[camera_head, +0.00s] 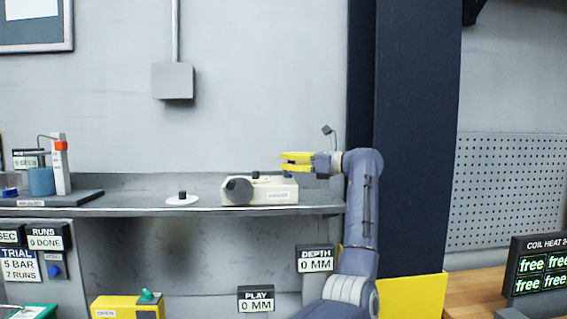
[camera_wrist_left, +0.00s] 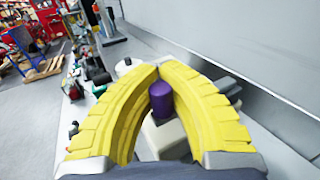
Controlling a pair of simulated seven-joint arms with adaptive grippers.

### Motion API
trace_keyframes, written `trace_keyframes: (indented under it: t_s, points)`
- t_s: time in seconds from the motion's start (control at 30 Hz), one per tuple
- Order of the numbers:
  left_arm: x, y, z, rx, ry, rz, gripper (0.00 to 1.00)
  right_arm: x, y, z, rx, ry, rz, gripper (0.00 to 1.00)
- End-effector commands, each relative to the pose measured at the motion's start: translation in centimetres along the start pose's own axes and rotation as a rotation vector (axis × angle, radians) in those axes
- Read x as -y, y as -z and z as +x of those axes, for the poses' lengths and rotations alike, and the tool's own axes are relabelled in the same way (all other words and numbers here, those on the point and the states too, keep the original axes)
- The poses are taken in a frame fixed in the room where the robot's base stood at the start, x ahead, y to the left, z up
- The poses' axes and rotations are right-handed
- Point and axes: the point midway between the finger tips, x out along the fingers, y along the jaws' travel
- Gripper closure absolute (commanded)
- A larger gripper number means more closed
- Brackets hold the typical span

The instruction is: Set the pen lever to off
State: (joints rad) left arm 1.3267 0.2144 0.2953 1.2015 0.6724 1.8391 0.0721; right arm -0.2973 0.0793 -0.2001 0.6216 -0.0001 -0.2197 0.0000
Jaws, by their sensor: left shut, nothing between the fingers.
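A cream box (camera_head: 268,192) with a dark round drum on its left end sits on the grey shelf. A small dark knob (camera_head: 256,175) stands on top of it. I cannot tell for certain which part is the pen lever. My left gripper (camera_head: 284,162) has yellow fingers and is just above the box's top, pointing left. In the left wrist view the curved fingertips (camera_wrist_left: 159,68) meet and are shut. A purple cylinder (camera_wrist_left: 161,100) shows through the gap behind the tips, above a cream surface, not gripped. The right gripper is not in view.
On the shelf (camera_head: 130,208) a white disc with a black knob (camera_head: 182,199) lies left of the box. A stand with a blue cylinder (camera_head: 41,181) is farther left. The grey wall rises close behind. A dark column (camera_head: 415,120) stands to the right.

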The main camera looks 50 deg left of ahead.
Motion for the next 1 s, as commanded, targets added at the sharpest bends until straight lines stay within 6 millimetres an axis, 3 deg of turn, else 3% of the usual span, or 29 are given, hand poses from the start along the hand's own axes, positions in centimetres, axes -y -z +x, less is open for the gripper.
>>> trace_keyframes:
  t_s: [0.03, 0.3, 0.67, 1.0]
  points:
    - [0.18, -0.23, -1.35, 0.012, 0.016, 0.002, 1.0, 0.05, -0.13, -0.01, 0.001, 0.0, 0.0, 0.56]
    - [0.23, -0.22, -1.36, 0.013, 0.017, 0.004, 0.98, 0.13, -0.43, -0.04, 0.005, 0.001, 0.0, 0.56]
    - [0.22, -0.12, -0.98, 0.008, 0.014, 0.003, 0.57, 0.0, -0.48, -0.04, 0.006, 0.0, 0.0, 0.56]
    - [0.21, -0.11, -1.28, 0.006, 0.013, 0.003, 0.57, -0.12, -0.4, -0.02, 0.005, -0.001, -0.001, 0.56]
